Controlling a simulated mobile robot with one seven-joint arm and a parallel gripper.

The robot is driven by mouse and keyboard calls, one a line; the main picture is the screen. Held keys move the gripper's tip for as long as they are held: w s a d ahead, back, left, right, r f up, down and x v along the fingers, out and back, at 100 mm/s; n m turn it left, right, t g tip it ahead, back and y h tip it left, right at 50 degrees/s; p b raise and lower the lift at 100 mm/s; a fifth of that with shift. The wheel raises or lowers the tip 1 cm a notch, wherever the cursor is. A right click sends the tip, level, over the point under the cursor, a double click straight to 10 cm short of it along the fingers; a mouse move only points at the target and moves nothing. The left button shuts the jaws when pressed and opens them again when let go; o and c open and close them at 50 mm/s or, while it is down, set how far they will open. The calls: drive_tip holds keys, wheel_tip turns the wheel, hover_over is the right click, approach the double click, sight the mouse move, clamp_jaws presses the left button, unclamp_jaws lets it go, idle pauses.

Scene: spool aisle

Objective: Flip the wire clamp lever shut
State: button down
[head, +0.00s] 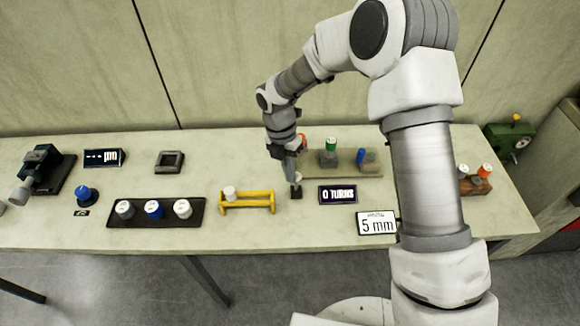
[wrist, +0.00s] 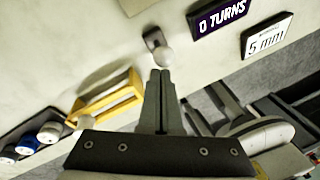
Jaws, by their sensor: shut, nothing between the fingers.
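A small dark clamp base (head: 296,193) sits on the bench, just right of the yellow cradle. In the wrist view it is a dark plate (wrist: 153,36) with a pale round knob (wrist: 164,56), likely the wire clamp lever's end. My gripper (head: 293,180) points down at the clamp from above and hides most of the lever in the head view. In the wrist view my gripper's fingers (wrist: 160,73) are together and empty, with their tips right at the knob. I cannot tell whether they touch it. The lever's exact tilt is hard to see.
A yellow cradle (head: 247,207) with a white spool (head: 230,192) stands left of the clamp. A "0 TURNS" display (head: 338,195) stands close on the right, with a "5 mm" sign (head: 376,225) beyond. A dark tray (head: 140,221) of spools is further left. Bench space behind the cradle is clear.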

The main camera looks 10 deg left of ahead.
drive_tip(key=shift+w+a+g+p, duration=0.2)
drive_tip(key=shift+w+g+p, duration=0.25)
drive_tip(key=shift+w+g, duration=0.4)
drive_tip(key=shift+s, duration=0.1)
drive_tip(key=shift+r+p, duration=0.5)
drive_tip(key=shift+r, duration=0.3)
